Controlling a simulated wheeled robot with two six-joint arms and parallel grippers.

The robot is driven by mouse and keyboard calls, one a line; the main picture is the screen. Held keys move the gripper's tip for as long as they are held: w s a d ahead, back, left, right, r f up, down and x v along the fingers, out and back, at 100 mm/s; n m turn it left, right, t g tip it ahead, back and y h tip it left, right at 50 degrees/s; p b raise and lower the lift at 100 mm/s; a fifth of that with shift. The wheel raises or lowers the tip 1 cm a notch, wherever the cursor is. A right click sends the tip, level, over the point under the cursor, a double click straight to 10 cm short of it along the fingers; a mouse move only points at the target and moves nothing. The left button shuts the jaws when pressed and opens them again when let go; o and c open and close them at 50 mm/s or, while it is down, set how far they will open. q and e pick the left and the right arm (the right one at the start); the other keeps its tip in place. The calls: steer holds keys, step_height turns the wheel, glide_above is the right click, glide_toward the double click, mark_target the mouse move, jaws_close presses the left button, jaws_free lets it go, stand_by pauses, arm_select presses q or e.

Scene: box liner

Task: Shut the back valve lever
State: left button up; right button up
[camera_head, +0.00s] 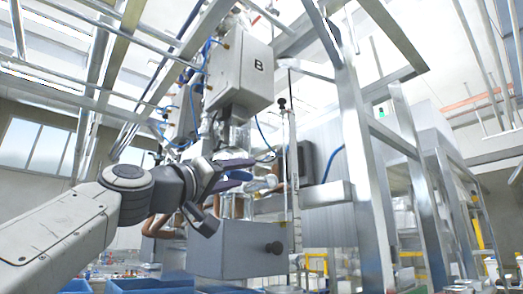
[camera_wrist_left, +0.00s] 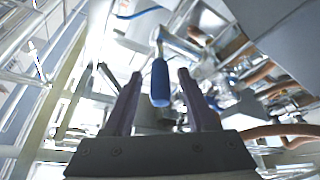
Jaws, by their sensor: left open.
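A valve lever with a blue grip (camera_wrist_left: 160,82) shows in the left wrist view, hanging between my two fingers. My left gripper (camera_wrist_left: 144,72) is open, with a finger on either side of the grip and a gap visible to each. In the head view my left gripper (camera_head: 250,172) reaches in from the left, in front of the clear valve section between the grey box marked B (camera_head: 243,72) and the lower grey box (camera_head: 238,248). The fingers partly hide the lever there. I cannot tell whether this is the back lever. My right gripper is out of view.
Metal frame posts (camera_head: 362,170) stand close on the right. A thin vertical rod (camera_head: 287,165) stands just beyond the fingers. Blue hoses and copper pipes run around the valve. Blue bins (camera_head: 150,286) sit low at the front left.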

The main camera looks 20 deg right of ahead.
arm_select(q)
steer(key=r+p, duration=0.2)
steer(key=r, duration=0.1)
steer(key=r+p, duration=0.1)
steer(key=shift+s+d+r+p, duration=0.25)
steer(key=shift+r+p, duration=0.1)
steer(key=s+d+r+p, duration=0.5)
steer(key=s+d+p, duration=0.1)
steer(key=s+d, duration=0.1)
steer(key=shift+s+d+r, duration=0.3)
steer(key=shift+s+r, duration=0.1)
steer(key=shift+s, duration=0.05)
